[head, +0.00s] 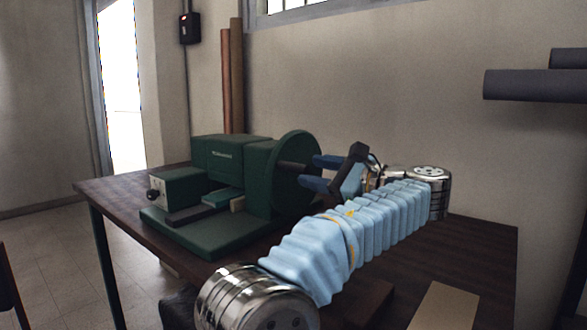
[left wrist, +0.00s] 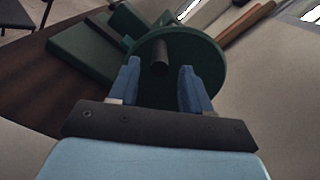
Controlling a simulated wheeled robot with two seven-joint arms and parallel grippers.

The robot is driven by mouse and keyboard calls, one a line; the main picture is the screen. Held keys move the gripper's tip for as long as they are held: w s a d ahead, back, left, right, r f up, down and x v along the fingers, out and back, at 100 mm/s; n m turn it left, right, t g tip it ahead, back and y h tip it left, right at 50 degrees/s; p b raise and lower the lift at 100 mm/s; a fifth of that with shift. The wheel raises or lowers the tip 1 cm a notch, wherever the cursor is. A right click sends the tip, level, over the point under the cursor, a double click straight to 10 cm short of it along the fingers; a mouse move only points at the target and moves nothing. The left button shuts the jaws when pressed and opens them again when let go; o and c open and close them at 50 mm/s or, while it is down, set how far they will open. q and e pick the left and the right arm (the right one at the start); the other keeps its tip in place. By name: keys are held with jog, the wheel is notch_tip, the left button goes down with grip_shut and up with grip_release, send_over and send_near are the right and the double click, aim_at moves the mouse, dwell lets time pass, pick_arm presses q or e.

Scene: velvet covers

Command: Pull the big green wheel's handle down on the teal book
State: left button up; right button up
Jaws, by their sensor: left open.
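The dark green press stands on the table, with its big green wheel (head: 297,195) on its right side. The wheel's dark handle (head: 291,166) sticks out toward my left gripper (head: 308,172). The teal book (head: 222,196) lies low on the press, beside the wheel. My left gripper is open, with blue fingers pointing at the wheel. In the left wrist view, the handle (left wrist: 160,58) shows between the two fingertips of my left gripper (left wrist: 159,66), with a gap on each side. I cannot tell how far the fingers reach along it. My right gripper is out of view.
The dark wooden table (head: 480,245) has free room at the right. A tan flat piece (head: 445,306) lies near the front. Brown rolls (head: 232,80) stand against the wall behind the press. Grey rolls (head: 535,85) jut in at the upper right.

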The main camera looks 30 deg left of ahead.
aim_at(279, 165)
pick_arm(q)
jog(key=a, duration=0.7)
jog(key=shift+w, duration=0.25)
jog(key=shift+d, duration=0.1)
jog(key=shift+c, duration=0.4)
grip_shut()
